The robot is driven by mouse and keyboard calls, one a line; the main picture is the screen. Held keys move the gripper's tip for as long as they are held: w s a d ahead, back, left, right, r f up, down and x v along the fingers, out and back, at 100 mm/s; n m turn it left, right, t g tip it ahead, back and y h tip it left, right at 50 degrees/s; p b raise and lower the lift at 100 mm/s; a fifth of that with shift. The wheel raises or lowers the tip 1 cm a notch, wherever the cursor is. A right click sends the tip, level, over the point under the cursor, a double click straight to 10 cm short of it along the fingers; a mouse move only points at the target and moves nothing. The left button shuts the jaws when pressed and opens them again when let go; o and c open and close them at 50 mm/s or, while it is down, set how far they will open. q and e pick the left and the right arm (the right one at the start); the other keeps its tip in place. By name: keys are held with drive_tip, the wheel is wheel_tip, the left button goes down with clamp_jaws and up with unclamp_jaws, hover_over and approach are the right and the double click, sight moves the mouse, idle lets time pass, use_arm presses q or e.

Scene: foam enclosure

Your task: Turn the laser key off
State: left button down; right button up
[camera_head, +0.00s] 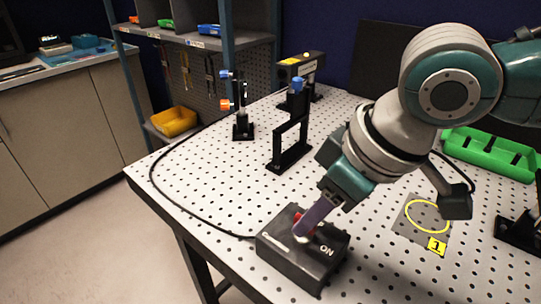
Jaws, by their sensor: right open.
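The black laser control box (275,249) sits at the front edge of the perforated table. It has a white "ON" label (327,250) and a red part (297,216) on its top. A pale round part, perhaps the key switch (302,238), shows at the tip of my right gripper (312,218). The gripper comes down over the box, open, with its purple fingers seen nearly side-on. They hide much of the key area, so I cannot tell whether they touch the key or which way it points. My left gripper is out of view.
A black cable (152,185) loops from the box along the table's left side. Optical mounts (291,133) and a black laser-like unit (300,66) stand behind. A yellow-ringed pad marked 1 (411,233) and green tray (490,153) lie right.

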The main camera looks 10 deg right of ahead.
drive_tip(key=shift+x, duration=0.9)
clamp_jaws()
